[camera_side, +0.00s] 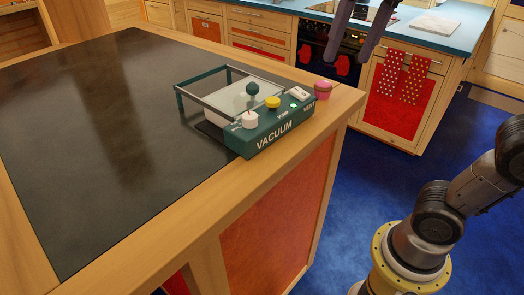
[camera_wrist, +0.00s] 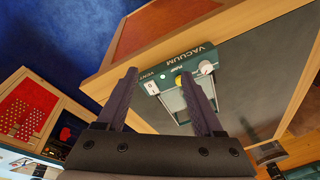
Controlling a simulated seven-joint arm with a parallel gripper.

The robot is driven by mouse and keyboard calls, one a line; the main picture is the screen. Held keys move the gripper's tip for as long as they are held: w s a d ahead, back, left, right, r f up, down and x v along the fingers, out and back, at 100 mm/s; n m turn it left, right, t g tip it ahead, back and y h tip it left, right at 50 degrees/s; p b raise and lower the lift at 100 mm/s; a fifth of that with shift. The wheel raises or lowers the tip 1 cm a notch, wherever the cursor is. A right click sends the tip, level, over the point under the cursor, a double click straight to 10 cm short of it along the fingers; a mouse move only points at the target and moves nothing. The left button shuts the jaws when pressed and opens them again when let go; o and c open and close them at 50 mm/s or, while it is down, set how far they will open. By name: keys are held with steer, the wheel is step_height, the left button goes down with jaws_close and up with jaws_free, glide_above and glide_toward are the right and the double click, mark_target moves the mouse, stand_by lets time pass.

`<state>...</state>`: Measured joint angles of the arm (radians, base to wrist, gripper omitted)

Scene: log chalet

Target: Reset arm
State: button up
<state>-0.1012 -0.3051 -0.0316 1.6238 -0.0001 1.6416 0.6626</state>
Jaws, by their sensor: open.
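My gripper (camera_side: 357,25) is at the top of the side view, above the floor gap between the island and the kitchen units. Its two dark fingers are apart with nothing between them. The fingers also show in the wrist view (camera_wrist: 165,98), reaching across the view of the green machine beyond. The green vacuum machine (camera_side: 268,134) sits at the near right corner of the island top, marked VACUUM, with a white knob, a yellow button and a dark round knob. In the wrist view the machine (camera_wrist: 186,64) is partly hidden by the fingers.
The island's dark top (camera_side: 90,130) is bare left of the machine. A small pink pot (camera_side: 323,89) stands beside the machine at the island's edge. Behind are kitchen units with a blue counter (camera_side: 400,28), an oven, and a dotted red towel (camera_side: 413,80). Blue floor (camera_side: 375,175) lies between.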

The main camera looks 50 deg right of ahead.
steer(key=s+d+f+n+t, duration=0.1)
steer(key=s+f+n, duration=0.2)
steer(key=f, duration=0.6)
steer(key=s+d+f+n+t, duration=0.1)
steer(key=s+f+n+t, duration=0.1)
steer(key=f, duration=0.7)
steer(key=shift+s+d+n, duration=0.15)
steer(key=shift+s+n, duration=0.5)
steer(key=shift+n, duration=0.05)
steer(key=shift+f, duration=0.1)
